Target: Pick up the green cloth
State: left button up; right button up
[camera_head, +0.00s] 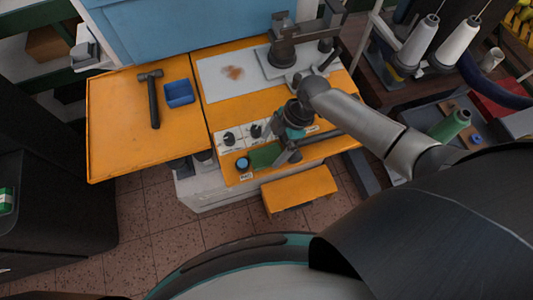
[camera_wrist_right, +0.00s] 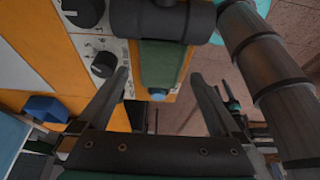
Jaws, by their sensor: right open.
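The green cloth (camera_head: 263,156) lies on the front edge of the orange machine table, beside a round blue-topped knob. In the right wrist view the green cloth (camera_wrist_right: 160,62) shows between my fingers, with its upper part cut off by a dark cylinder. My right gripper (camera_head: 287,154) is over the right end of the cloth and covers part of it. In its wrist view the right gripper (camera_wrist_right: 160,74) has its two fingers spread apart with nothing held between them. I cannot tell whether the fingertips touch the table. My left gripper is not in view.
Black dials (camera_head: 229,138) on white plates sit just behind the cloth. A hammer (camera_head: 152,97) and a blue tray (camera_head: 179,92) lie on the left orange panel. An orange step (camera_head: 299,188) juts out below. A metal fixture (camera_head: 283,50) stands at the back.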

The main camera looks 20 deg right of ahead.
aim_at(267, 154)
jog(key=shift+x, duration=1.45)
jog(key=shift+f+b, duration=0.2)
jog(key=shift+b, duration=0.15)
jog(key=c, duration=1.2)
jog(key=shift+r, duration=0.15)
jog(key=shift+c, duration=0.2)
jog(key=shift+r+p, duration=0.3)
jog(key=shift+r, duration=0.15)
notch_tip(267, 154, up, 19)
jog(key=p, duration=0.2)
jog(key=shift+r, duration=0.2)
